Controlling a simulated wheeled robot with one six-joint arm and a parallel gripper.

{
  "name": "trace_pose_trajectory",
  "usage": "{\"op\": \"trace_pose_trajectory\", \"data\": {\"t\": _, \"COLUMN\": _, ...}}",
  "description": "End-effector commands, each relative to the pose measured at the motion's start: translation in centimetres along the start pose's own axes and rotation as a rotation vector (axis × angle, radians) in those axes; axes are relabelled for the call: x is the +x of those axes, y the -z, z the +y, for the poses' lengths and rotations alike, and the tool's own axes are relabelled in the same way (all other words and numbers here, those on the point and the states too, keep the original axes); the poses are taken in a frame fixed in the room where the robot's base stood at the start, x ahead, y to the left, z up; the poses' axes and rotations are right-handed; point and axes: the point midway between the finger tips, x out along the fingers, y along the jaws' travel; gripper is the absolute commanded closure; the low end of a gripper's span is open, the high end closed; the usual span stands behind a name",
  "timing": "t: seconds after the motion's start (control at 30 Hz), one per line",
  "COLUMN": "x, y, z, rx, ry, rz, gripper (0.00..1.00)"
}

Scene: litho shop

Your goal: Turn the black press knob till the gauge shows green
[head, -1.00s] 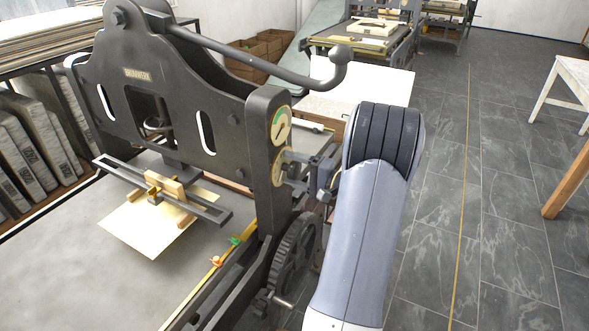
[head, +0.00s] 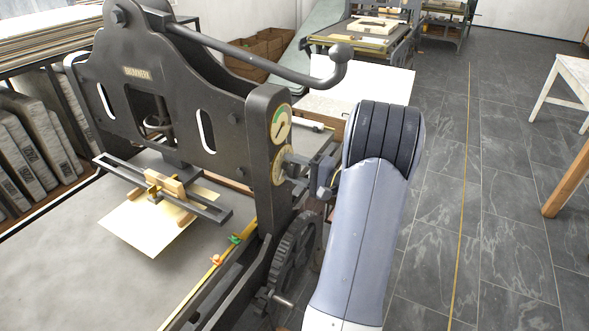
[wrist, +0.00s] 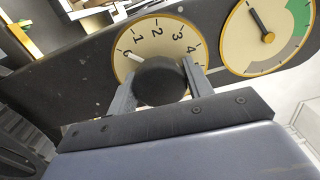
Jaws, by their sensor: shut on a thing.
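The black press knob (wrist: 160,84) sits at the centre of a cream numbered dial (wrist: 150,38) in the wrist view. My gripper (wrist: 158,75) is shut on it, one finger on each side. A pale pointer mark shows at the dial's left, before the 1. The gauge (wrist: 249,50) is beside the dial, with a green and a grey sector. Its dark needle lies on the cream part, off the green. In the head view the gauge (head: 281,123) is above the dial (head: 283,167) on the press upright; my gripper (head: 303,168) reaches it from the right, and the knob is mostly hidden.
The dark press frame (head: 160,85) fills the left, with a long ball-ended lever (head: 270,62) above the gauge. A toothed wheel (head: 293,255) is below my gripper.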

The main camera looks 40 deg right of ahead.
Motion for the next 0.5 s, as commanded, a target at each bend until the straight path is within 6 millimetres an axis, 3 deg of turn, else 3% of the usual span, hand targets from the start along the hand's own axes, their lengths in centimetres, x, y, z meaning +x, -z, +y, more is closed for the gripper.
{"op": "trace_pose_trajectory", "data": {"t": 0.5, "x": -0.02, "y": -0.03, "z": 0.06, "rx": 0.381, "ry": -0.001, "rz": 0.0, "gripper": 0.74}}
